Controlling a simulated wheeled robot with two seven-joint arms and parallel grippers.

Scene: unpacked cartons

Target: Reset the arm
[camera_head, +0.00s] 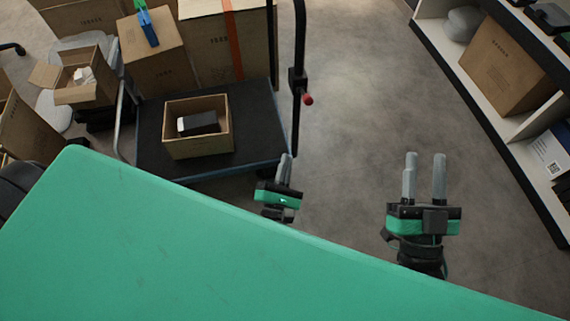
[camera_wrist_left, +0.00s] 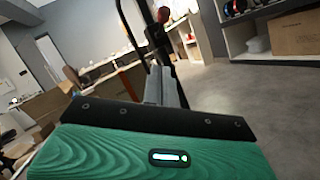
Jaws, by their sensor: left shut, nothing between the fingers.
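My left gripper (camera_head: 283,168) is in the middle of the head view, just past the edge of a large green surface. Its grey fingers are together and hold nothing. In the left wrist view the fingers (camera_wrist_left: 160,85) also show closed over the green gripper body. My right gripper (camera_head: 425,165) is further right in the head view. Its two grey fingers point away from me with a gap between them, and nothing is between them.
A dark cart (camera_head: 258,135) stands left of my left gripper, with an open carton (camera_head: 198,148) holding a dark box (camera_head: 200,123). Its upright black pole (camera_head: 299,60) has a red knob. White shelves (camera_head: 510,128) with a carton (camera_head: 507,68) stand at right. Grey floor (camera_head: 365,90) between is free.

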